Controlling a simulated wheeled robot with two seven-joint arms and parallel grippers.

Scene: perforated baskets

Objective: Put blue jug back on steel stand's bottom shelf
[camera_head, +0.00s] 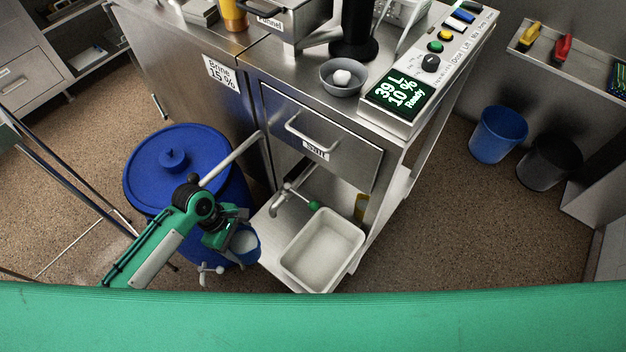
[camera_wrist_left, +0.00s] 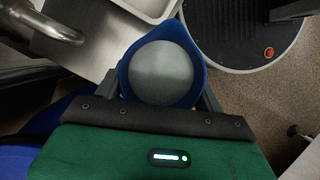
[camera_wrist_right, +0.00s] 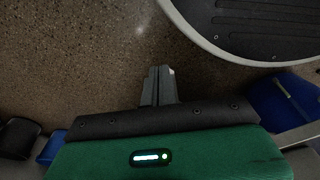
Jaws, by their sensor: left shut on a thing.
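The blue jug (camera_head: 254,254) is in my left gripper (camera_head: 232,238), just left of the steel stand's bottom shelf (camera_head: 272,240). In the left wrist view, the jug's blue rim (camera_wrist_left: 193,55) surrounds a pale round inside, and the gripper fingers lie along both its sides. Whether its underside touches anything is hidden. The steel stand (camera_head: 395,165) has a drawer above the bottom shelf. A white tray (camera_head: 355,238) sits on the shelf's right part, beneath a tap. My right gripper (camera_wrist_right: 159,85) shows in the right wrist view with its fingers together and nothing between them.
A large blue barrel (camera_head: 150,150) with a lid stands left of the jug, close to my left arm. A small white tap (camera_head: 210,270) sticks out below it. A blue bin (camera_head: 497,135) and a black bin (camera_head: 549,160) stand at the right. The floor between is clear.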

